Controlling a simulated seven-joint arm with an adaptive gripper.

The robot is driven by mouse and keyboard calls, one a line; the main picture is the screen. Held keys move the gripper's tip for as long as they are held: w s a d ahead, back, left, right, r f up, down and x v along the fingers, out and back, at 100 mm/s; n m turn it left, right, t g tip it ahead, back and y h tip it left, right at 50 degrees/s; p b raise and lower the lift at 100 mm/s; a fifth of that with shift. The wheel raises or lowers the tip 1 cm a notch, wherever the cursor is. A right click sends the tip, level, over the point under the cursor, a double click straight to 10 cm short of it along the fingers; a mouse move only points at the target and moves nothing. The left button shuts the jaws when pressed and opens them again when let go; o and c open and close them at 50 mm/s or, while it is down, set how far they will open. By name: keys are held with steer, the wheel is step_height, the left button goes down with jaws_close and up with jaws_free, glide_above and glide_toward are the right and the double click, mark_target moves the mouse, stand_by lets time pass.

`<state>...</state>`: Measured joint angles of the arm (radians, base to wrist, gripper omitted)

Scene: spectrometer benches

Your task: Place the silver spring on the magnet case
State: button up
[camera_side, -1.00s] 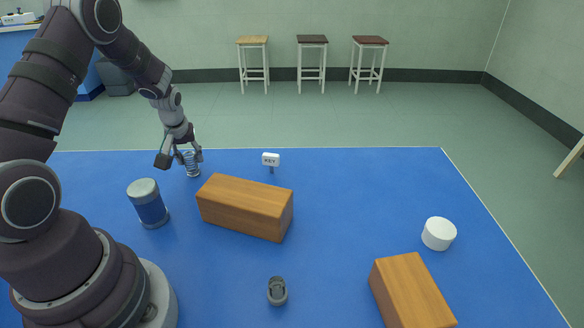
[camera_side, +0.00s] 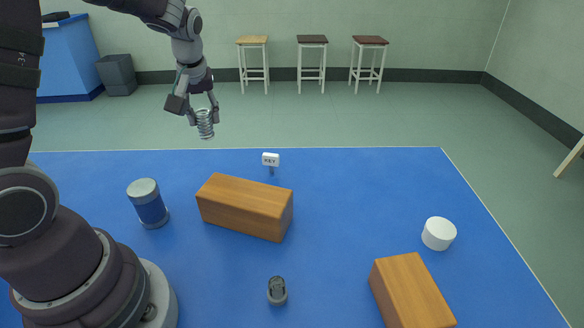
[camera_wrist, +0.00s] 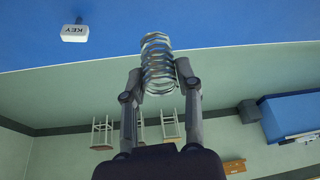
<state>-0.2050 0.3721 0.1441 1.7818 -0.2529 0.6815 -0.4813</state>
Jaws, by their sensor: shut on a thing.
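The silver spring (camera_side: 205,126) is held between the fingertips of my gripper (camera_side: 203,115), raised high above the far left part of the blue table. It hangs slightly tilted and touches nothing below. In the wrist view the spring (camera_wrist: 158,62) shows its coils between the two fingers. No thing is labelled as the magnet case, so I cannot tell which it is. A white round case (camera_side: 438,234) stands at the right of the table. A blue cylinder with a grey lid (camera_side: 150,204) stands at the left. My gripper is well away from both.
A wooden block (camera_side: 246,207) lies mid-table and another (camera_side: 411,292) at front right. A small KEY sign (camera_side: 271,160) stands near the far edge. A small dark grey piece (camera_side: 277,291) is at the front.

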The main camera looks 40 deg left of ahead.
step_height(320, 180, up, 3)
glide_above(242, 185)
steer(key=d, duration=0.2)
steer(key=f, duration=0.5)
steer(key=s+f, duration=0.1)
steer(key=f, duration=0.1)
steer(key=shift+a+f, duration=0.15)
steer(key=shift+f, duration=0.2)
steer(key=shift+f, duration=0.1)
steer(key=o, duration=0.9)
steer(key=shift+o, duration=0.2)
